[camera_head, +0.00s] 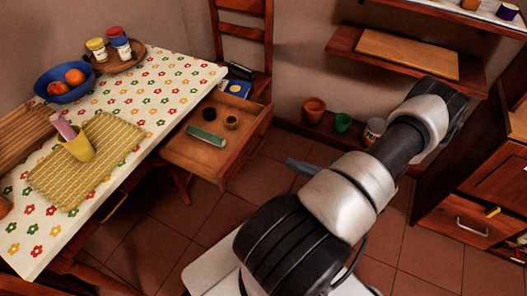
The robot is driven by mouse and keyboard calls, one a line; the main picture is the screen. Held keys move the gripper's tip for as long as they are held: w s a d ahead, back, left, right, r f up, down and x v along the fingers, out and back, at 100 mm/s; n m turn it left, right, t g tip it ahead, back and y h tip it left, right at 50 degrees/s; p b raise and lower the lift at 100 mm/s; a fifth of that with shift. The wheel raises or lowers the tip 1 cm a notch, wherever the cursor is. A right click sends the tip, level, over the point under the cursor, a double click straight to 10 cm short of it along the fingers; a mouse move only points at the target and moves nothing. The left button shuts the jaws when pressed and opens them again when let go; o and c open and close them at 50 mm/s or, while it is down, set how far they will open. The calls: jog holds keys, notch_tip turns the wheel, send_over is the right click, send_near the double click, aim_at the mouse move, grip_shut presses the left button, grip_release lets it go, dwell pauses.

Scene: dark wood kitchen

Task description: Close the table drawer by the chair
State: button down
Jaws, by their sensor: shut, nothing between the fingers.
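The table drawer (181,151) is wooden and pulled well out from the right side of the table (172,74). It holds a green block-like item (206,136) and two small dark round cups (231,122). The wooden chair (240,32) stands just behind the drawer, by the wall. My gripper (294,163) shows only as a narrow blue-grey tip right of the drawer, apart from it in the picture. It is shut and empty. The rest of it is hidden behind my arm.
A flowered cloth covers the table, with a blue fruit bowl (62,95), jars on a tray (128,60) and a cup (79,148). Pots (313,110) stand along the wall. A low shelf (345,42) and a cabinet (475,210) are at right.

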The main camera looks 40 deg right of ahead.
aim_at(188, 126)
jog(key=b+x, duration=0.1)
jog(key=x, duration=1.3)
jog(key=shift+s, duration=0.1)
jog(key=b+x, duration=0.1)
jog(key=x, duration=2.6)
jog(key=shift+a+r+b, duration=0.1)
jog(key=shift+a+b, duration=0.05)
jog(key=shift+b, duration=0.25)
jog(key=shift+w+a, duration=0.15)
jog(key=shift+w, duration=0.4)
jog(key=shift+w+r, duration=0.1)
jog(key=shift+r, duration=0.05)
jog(key=shift+w+r, duration=0.1)
jog(key=shift+r, duration=0.05)
